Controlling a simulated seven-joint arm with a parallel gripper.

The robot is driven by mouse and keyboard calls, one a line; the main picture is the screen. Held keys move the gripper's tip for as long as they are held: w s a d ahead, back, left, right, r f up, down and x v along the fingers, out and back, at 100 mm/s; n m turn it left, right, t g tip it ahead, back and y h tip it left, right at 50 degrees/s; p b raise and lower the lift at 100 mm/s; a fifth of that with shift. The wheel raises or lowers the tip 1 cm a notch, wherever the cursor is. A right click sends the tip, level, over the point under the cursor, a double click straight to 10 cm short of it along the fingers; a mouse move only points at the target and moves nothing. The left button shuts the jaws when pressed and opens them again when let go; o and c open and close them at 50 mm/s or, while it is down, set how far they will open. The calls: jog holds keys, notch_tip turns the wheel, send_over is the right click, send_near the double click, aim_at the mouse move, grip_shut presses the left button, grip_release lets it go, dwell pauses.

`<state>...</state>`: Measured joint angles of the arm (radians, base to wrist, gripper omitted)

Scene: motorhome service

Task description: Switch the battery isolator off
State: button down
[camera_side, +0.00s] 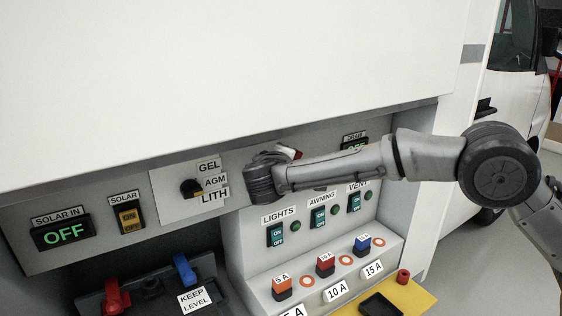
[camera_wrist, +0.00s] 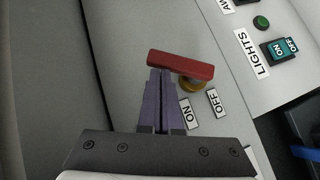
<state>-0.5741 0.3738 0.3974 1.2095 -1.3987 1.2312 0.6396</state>
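The battery isolator shows in the wrist view as a red bar handle (camera_wrist: 185,66) on a round yellow base (camera_wrist: 193,84). An ON label (camera_wrist: 185,112) and an OFF label (camera_wrist: 213,102) sit beside it. The bar lies crosswise in that view, its far end over the base. My gripper (camera_wrist: 160,74) has its two fingers close together, with no red between them. Their tips are at the near end of the bar; whether they touch it I cannot tell.
Right and below are LIGHTS (camera_side: 276,235), AWNING and VENT switches with green lamps. Fuses (camera_side: 281,288) stand on a ledge below them. A battery-type selector (camera_side: 190,187) and a SOLAR switch (camera_side: 128,216) are to the left. The locker's upper edge overhangs the panel.

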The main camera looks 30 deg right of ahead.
jog(key=d+f+m+g+y, duration=0.1)
jog(key=d+f+m+y, duration=0.1)
jog(key=d+m+y, duration=0.1)
jog(key=shift+d+f+y, duration=0.2)
jog(key=shift+d+y, duration=0.5)
jog(key=shift+d, duration=0.6)
dwell(0.3)
jog(key=s+a, duration=0.6)
jog(key=s, duration=0.5)
jog(key=shift+s+a+r, duration=0.15)
jog(key=shift+a+r, duration=0.15)
jog(key=shift+r, duration=0.05)
